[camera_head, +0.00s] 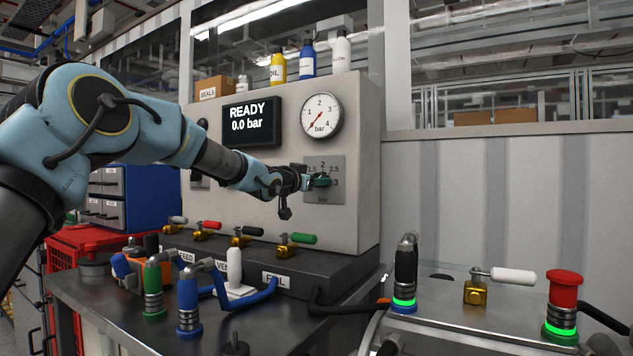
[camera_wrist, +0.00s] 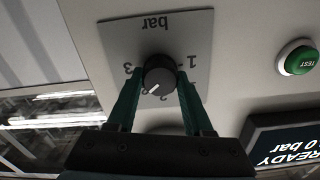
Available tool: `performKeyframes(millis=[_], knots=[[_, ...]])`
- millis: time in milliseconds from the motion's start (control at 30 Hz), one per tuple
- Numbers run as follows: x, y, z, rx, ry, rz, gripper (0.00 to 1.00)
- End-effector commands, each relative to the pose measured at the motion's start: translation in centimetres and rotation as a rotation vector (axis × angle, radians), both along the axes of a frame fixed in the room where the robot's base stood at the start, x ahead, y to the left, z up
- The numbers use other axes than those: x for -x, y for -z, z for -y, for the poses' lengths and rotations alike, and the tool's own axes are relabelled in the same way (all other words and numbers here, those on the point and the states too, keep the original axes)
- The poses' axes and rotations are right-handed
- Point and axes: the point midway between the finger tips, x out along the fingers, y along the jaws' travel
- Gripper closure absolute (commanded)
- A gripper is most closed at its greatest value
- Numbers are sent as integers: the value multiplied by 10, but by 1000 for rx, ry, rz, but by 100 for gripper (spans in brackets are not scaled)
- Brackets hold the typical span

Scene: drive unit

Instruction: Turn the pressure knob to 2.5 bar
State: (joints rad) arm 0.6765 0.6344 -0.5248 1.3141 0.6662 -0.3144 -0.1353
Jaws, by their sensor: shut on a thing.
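The black pressure knob (camera_wrist: 159,76) sits on a grey scale plate (camera_wrist: 188,28), upside down in the wrist view. Its white pointer mark points to the lower left there, between the 3 on the left and the partly covered figures at the bottom. My gripper (camera_wrist: 160,90) is shut on the knob, with one green finger on each side. In the head view my gripper (camera_head: 320,181) is at the scale plate (camera_head: 338,186) and hides the knob. The round gauge (camera_head: 321,117) has its red needle at the lower left. The display (camera_head: 250,121) reads READY 0.0 bar.
A green TEST button (camera_wrist: 298,60) is beside the plate. Small valves with coloured handles, one green (camera_head: 303,238), line the ledge below my arm. Hose couplings, a white-handled valve (camera_head: 513,275) and a red-topped plug (camera_head: 564,290) stand in front. Bottles (camera_head: 309,58) stand on top.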

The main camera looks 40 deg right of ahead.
Motion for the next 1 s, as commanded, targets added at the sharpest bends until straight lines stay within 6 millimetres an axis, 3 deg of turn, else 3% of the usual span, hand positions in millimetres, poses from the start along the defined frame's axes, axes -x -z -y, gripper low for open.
performKeyframes(millis=[300,333,567,867,1000], knots=[[0,2,0,-4,0,-1,100],[0,2,0,-4,0,-1,46],[0,1,0,-2,0,0,20],[0,0,-2,0,0,0,19],[3,1,-15,-1,-1,1,19]])
